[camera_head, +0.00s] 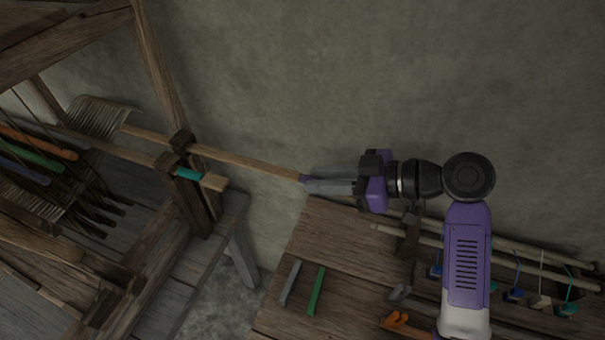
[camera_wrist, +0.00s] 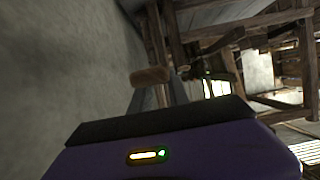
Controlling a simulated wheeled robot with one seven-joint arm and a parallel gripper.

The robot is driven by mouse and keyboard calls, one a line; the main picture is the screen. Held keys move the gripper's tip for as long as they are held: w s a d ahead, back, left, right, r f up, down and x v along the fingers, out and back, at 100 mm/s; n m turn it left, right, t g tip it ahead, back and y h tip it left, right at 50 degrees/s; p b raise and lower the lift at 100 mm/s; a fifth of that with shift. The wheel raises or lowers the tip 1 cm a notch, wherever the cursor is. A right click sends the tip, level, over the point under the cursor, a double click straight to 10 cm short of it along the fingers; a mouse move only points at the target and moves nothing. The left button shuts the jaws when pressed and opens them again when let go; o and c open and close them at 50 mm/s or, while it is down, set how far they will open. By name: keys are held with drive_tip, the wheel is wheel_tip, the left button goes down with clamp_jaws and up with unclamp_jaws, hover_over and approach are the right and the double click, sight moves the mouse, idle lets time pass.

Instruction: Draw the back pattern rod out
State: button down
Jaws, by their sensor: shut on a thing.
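The back pattern rod (camera_head: 245,163) is a long thin wooden rod. It runs from the loom's left side through a dark bracket (camera_head: 181,141) on the upright and out to the right. In the wrist view a brown wooden end (camera_wrist: 150,76) shows between the grey fingers. The front pattern rod (camera_head: 213,182), with a teal band, sits in a second bracket (camera_head: 166,163) and sticks out only a little. The back rod's inner end is hard to make out.
The loom's upright post (camera_head: 160,75) and reed (camera_head: 98,116) stand at left. A wooden table (camera_head: 330,240) at lower right holds a grey stick (camera_head: 290,282), a green stick (camera_head: 316,291), an orange tool (camera_head: 402,323) and several small hanging tools. The wall behind is bare.

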drive_tip(key=shift+s+d+f, duration=0.1)
drive_tip(key=shift+s+d, duration=0.2)
drive_tip(key=shift+d, duration=0.45)
drive_tip(key=c, duration=1.3)
unclamp_jaws()
drive_tip(key=shift+d, duration=0.15)
drive_tip(key=shift+c, duration=0.2)
drive_tip(key=b+v, duration=0.1)
drive_tip(key=v, duration=0.6)
drive_tip(key=shift+d, duration=0.3)
drive_tip(key=shift+s, duration=0.2)
